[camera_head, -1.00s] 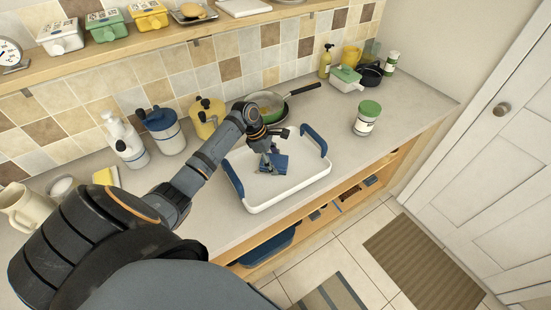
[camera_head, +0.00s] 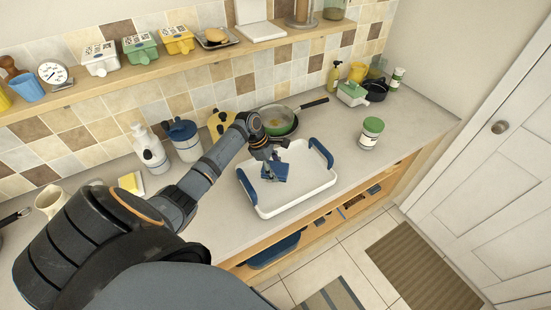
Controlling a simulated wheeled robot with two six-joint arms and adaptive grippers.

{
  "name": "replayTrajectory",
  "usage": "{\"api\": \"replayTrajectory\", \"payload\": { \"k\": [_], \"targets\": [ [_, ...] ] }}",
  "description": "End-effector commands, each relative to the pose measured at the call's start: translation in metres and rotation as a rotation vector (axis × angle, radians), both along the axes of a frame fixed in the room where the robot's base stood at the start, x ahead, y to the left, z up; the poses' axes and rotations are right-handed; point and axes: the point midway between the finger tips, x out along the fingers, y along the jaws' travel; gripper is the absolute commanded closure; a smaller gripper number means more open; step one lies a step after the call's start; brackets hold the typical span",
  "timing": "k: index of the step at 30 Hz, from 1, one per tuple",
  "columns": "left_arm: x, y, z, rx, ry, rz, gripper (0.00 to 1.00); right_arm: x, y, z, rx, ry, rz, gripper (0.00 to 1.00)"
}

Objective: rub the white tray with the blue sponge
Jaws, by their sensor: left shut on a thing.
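The white tray (camera_head: 300,205) lies on the grey counter near its front edge and has two blue handles. The blue sponge (camera_head: 276,172) is over the left half of the tray, held at its upper part. My left gripper (camera_head: 271,158) is shut on the sponge, with its arm reaching in from the lower left. I cannot tell for sure whether the sponge's underside touches the tray floor. The gripper hides part of the tray's far left side. My right gripper is out of view.
A green pan (camera_head: 277,121) stands close behind the tray. A jar with a green lid (camera_head: 371,133) is to the right. A blue-lidded canister (camera_head: 185,140) and a white dispenser (camera_head: 150,149) stand to the left. The counter's right front is clear.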

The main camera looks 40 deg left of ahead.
Motion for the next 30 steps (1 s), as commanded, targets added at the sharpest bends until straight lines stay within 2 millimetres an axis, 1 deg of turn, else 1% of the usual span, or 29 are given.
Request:
{"api": "replayTrajectory", "payload": {
  "k": [1,4,9,12,30],
  "targets": [
    [0.001,0.0,0.009,0.0,0.0,0.0,0.72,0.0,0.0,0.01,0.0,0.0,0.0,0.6],
    [0.001,0.001,0.016,-0.001,-0.001,-0.001,0.72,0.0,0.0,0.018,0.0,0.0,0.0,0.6],
    [0.006,0.004,0.03,0.0,-0.001,-0.003,0.72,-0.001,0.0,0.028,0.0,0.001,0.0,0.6],
    [0.007,0.006,0.034,-0.001,-0.001,-0.004,0.72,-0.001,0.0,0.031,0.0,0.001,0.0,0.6],
    [0.008,0.006,0.036,0.0,-0.002,-0.005,0.72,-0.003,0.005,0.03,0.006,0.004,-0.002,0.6]
  ]
}}
